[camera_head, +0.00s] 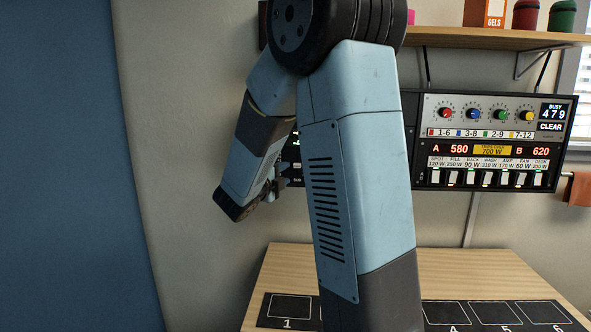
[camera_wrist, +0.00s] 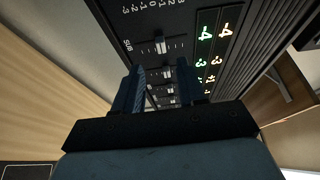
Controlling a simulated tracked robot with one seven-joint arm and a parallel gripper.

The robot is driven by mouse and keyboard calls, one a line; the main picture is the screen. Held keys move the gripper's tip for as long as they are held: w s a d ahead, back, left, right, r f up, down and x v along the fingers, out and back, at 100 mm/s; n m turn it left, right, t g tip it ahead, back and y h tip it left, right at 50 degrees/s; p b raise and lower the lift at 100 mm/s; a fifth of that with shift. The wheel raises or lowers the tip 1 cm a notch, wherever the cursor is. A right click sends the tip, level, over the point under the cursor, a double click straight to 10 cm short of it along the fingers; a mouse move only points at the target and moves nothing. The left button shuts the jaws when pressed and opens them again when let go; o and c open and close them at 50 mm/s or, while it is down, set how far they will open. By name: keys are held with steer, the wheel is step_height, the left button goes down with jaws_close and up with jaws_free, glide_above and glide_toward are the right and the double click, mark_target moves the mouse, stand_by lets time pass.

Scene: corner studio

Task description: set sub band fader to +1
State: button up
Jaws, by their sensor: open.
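The sub band fader (camera_wrist: 160,46) shows in the wrist view as a pale-edged cap on a slot in a dark panel (camera_wrist: 110,22), beside the label SUB. More fader caps lie in a row below it, partly between my fingers. My gripper (camera_wrist: 160,68) is open, with its two blue fingers apart and nothing held. The fingertips point at the panel, and the sub cap appears just beyond the gap between them. I cannot tell whether they touch it. Scale numbers run beside the slot, but the cap's exact setting is unclear. In the head view my arm hides most of this panel.
In the head view, a second panel (camera_head: 490,140) with colored knobs and switches stands at right. A shelf (camera_head: 500,38) hangs above; a wooden desk (camera_head: 450,265) with numbered squares lies below.

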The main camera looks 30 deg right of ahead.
mark_target(297, 167)
steer(key=x, duration=0.7)
steer(key=shift+d, duration=0.1)
steer(key=shift+c, duration=0.3)
jaws_close()
